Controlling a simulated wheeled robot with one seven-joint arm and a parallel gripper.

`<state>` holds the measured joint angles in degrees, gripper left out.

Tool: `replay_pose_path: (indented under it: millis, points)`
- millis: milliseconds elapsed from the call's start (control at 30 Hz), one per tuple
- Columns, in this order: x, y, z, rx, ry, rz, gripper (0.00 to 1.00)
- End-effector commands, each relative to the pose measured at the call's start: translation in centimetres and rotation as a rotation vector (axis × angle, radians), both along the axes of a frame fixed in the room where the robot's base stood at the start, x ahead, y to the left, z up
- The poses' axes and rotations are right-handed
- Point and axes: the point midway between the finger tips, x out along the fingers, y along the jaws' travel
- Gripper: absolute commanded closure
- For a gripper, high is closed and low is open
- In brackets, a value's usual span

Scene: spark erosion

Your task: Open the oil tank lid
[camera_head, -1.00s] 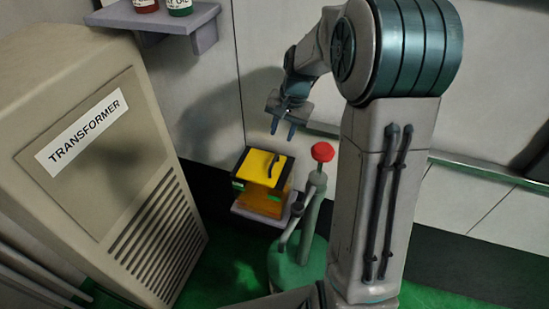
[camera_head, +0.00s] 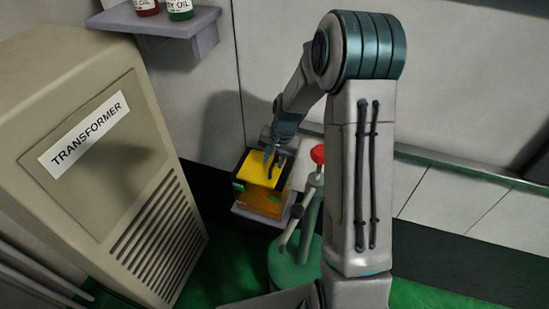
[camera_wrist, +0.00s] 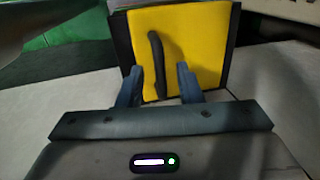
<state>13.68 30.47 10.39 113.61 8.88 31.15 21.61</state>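The oil tank (camera_head: 262,201) is an orange-amber box with dark edges on a grey base. Its yellow lid (camera_head: 253,168) lies flat and closed on top; the lid also fills the upper middle of the wrist view (camera_wrist: 205,45). A dark upright handle (camera_wrist: 157,62) stands on the lid. My gripper (camera_head: 270,163) is at the lid, pointing down. In the wrist view its two fingers (camera_wrist: 159,78) are apart, one on each side of the handle's near end. I see a gap between the fingers and the handle, so it is not clamped.
A green pump with a red knob (camera_head: 318,153) stands just right of the tank, close to my arm. A beige transformer cabinet (camera_head: 110,150) is at the left. A grey shelf (camera_head: 160,22) with bottles (camera_head: 180,8) hangs above.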

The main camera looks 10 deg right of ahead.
Motion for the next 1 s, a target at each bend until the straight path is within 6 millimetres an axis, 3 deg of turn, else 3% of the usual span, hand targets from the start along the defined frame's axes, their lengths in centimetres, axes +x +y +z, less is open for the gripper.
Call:
replay_pose_path:
  millis: [67,167,567,1000]
  points:
    - [0.0,0.0,0.0,0.0,0.0,0.0,0.73]
    - [0.0,0.0,0.0,0.0,0.0,0.0,1.0]
    - [0.1,0.2,0.4,-0.019,0.011,0.002,1.0]
    - [1.1,1.7,2.7,-0.186,0.12,0.006,1.0]
